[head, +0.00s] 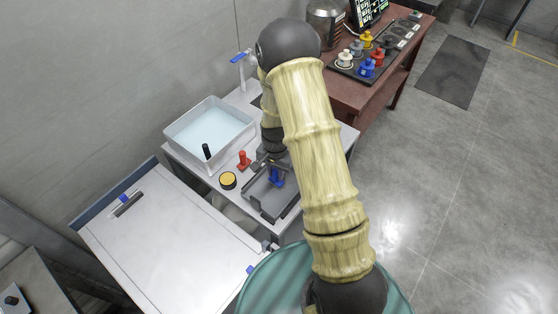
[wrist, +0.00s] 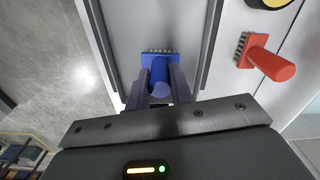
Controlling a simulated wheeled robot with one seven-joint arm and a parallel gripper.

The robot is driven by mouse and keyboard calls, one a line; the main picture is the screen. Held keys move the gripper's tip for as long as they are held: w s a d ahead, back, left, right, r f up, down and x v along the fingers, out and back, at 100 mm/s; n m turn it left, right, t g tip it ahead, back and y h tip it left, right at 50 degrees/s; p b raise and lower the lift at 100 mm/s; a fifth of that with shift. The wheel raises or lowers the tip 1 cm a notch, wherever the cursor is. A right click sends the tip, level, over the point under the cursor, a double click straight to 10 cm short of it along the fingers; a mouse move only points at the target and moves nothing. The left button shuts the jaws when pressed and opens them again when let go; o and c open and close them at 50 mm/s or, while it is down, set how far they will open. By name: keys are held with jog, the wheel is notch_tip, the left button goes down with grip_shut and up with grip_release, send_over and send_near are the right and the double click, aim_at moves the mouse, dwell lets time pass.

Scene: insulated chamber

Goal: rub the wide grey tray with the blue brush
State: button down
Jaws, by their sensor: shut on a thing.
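The blue brush (head: 276,176) is held over the wide grey tray (head: 266,206), which lies on a white table. In the wrist view the blue brush (wrist: 160,72) stands between the two fingers of my gripper (wrist: 160,88), handle toward the camera, bristles toward the tray floor. My gripper is shut on its handle. The tray (wrist: 128,20) spreads beneath the brush, with dark raised rims at its sides. I cannot tell whether the bristles touch the tray. My arm hides part of the tray's right side in the head view.
A red brush (head: 243,161) and a round yellow-topped container (head: 228,180) stand left of the tray. A white basin (head: 211,132) of water with a black-handled thing is behind them. A brown table (head: 362,92) with colored bottles stands at the back right. A large white surface (head: 160,236) lies front left.

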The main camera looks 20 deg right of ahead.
jog(key=r+p, duration=0.1)
jog(key=r, duration=0.1)
jog(key=r+p, duration=0.1)
jog(key=r, duration=0.1)
jog(key=r+p, duration=0.1)
jog(key=r, duration=0.1)
jog(key=shift+w+r+p, duration=0.25)
jog(key=shift+p, duration=0.1)
jog(key=shift+r, duration=0.2)
jog(key=shift+s+a+r+p, duration=0.1)
jog(key=shift+s+r+p, duration=0.1)
jog(key=shift+r+p, duration=0.1)
jog(key=shift+f, duration=0.1)
jog(key=shift+w, duration=0.1)
